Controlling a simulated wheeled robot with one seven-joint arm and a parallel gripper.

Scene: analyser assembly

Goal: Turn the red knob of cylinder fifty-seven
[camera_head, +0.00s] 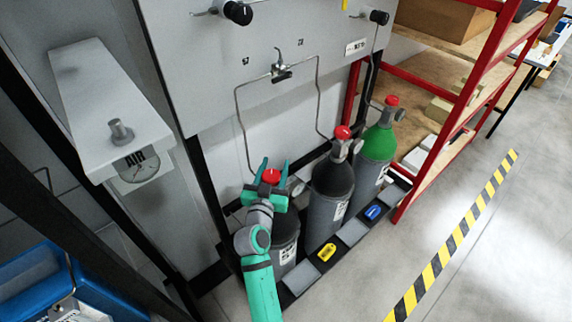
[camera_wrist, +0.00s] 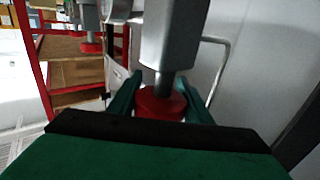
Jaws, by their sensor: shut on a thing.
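Three gas cylinders stand in a row, each with a red knob on top. My gripper (camera_head: 273,168) is at the leftmost, grey cylinder (camera_head: 285,240), with its teal fingers on both sides of that cylinder's red knob (camera_head: 271,176). In the wrist view the fingers close on this red knob (camera_wrist: 160,103), below a grey valve stem. The middle cylinder (camera_head: 328,200) has a black top and its own red knob (camera_head: 342,132). The right cylinder (camera_head: 375,160) has a green top and a red knob (camera_head: 392,101). The label numbers are too small to read.
A grey panel (camera_head: 215,75) with thin pipes rises behind the cylinders. A grey gauge box (camera_head: 105,105) is at left. A red-framed shelf (camera_head: 462,110) stands close at right. The floor beyond the yellow-black stripe (camera_head: 450,245) is clear.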

